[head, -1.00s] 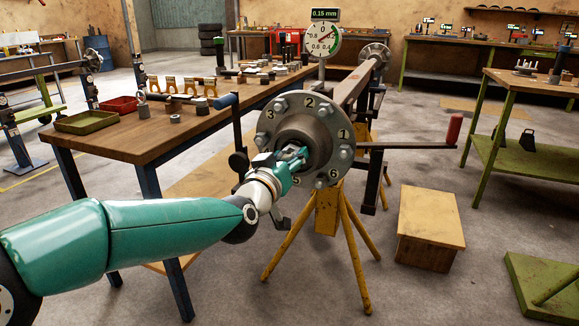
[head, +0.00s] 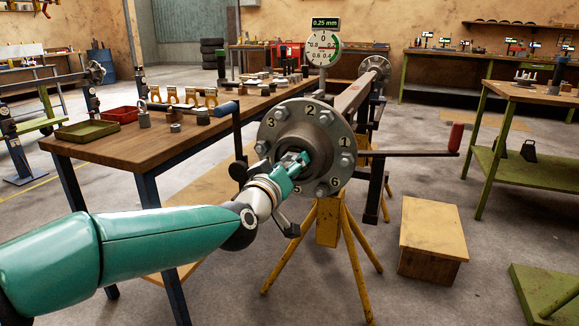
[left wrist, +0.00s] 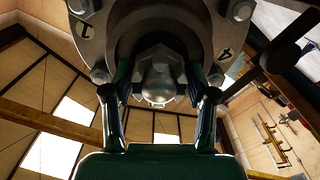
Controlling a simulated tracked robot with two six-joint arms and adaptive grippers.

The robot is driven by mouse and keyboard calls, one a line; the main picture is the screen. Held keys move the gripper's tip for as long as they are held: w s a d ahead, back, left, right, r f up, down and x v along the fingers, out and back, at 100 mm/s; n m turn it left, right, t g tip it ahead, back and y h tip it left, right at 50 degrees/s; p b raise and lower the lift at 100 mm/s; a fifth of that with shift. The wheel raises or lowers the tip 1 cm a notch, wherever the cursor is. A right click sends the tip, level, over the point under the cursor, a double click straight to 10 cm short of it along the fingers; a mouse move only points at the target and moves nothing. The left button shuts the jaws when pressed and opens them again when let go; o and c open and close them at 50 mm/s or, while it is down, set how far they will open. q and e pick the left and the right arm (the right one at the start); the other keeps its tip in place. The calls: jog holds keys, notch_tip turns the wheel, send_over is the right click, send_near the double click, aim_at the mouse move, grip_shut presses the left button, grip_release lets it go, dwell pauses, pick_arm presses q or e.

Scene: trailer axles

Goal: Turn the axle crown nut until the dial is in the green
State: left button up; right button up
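The grey wheel hub (head: 265,133) with numbered studs is on the end of a trailer axle (head: 357,90). The crown nut (left wrist: 158,80) sits at the hub's centre; in the head view my gripper largely hides it. My left gripper (head: 303,158) reaches into the hub; in the left wrist view its fingers (left wrist: 160,82) lie on both sides of the nut and appear closed on it. The dial (head: 323,48) stands above the hub with a green arc on its right side. Its display (head: 326,23) reads 0.25 mm; the exact needle position is hard to make out. My right gripper is not in view.
A wooden bench (head: 130,150) with trays and parts stands left of the hub. A bar with a red handle (head: 455,137) sticks out right, and a blue handle (head: 224,108) left. A yellow stand (head: 328,225) is below. A wooden box (head: 432,230) sits on the floor at right.

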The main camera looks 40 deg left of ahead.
pick_arm(q)
jog(key=shift+o, duration=0.8)
jog(key=shift+s, duration=0.1)
jog(key=v, duration=1.1)
jog(key=shift+s, duration=0.4)
jog(key=shift+f, duration=0.1)
